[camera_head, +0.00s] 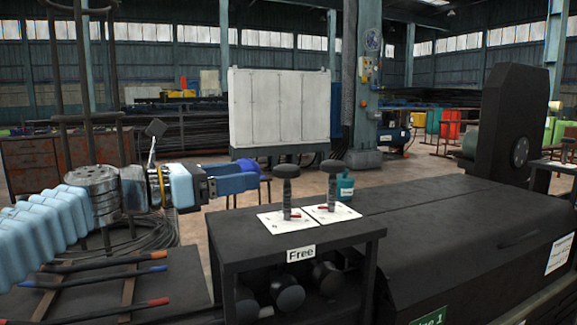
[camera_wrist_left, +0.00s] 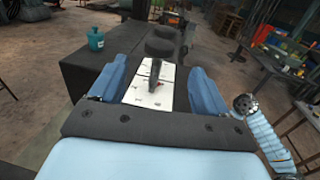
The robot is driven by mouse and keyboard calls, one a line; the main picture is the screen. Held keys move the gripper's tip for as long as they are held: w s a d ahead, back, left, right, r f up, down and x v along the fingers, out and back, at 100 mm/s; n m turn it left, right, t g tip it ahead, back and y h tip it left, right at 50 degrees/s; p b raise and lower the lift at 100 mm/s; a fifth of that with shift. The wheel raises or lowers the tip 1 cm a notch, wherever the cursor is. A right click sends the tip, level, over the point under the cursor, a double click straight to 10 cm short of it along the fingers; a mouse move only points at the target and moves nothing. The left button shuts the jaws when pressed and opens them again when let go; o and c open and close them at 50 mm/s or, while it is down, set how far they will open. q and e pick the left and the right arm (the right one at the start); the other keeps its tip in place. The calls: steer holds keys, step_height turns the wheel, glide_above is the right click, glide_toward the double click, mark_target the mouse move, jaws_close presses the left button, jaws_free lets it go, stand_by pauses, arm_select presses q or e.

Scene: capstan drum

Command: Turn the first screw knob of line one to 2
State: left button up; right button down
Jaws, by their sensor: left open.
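Two screw knobs with dark round heads on ribbed stems stand upright on white dial plates, side by side: the left knob (camera_head: 286,172) and the right knob (camera_head: 332,167). Each plate (camera_head: 270,222) carries a small red pointer; its numbers are too small to read. My left gripper (camera_head: 262,180) is open, with blue fingers, just left of the left knob's head and apart from it. In the left wrist view, the nearer knob (camera_wrist_left: 160,48) lies ahead between the open fingers (camera_wrist_left: 161,68), and the other is mostly hidden behind it. My right gripper is not in view.
The knobs stand on a dark table (camera_head: 236,254) with a "Free" label (camera_head: 300,253). A teal canister (camera_head: 345,187) stands behind the right knob. A long dark machine cover (camera_head: 450,235) lies to the right. Rods with coloured ends (camera_head: 95,283) lie at lower left.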

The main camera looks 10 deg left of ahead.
mark_target(276, 170)
arm_select(q)
steer(key=p+x, duration=0.1)
steer(key=x, duration=0.9)
steer(key=shift+w+d, duration=0.2)
steer(key=shift+c, duration=0.3)
steer(key=c, duration=0.8)
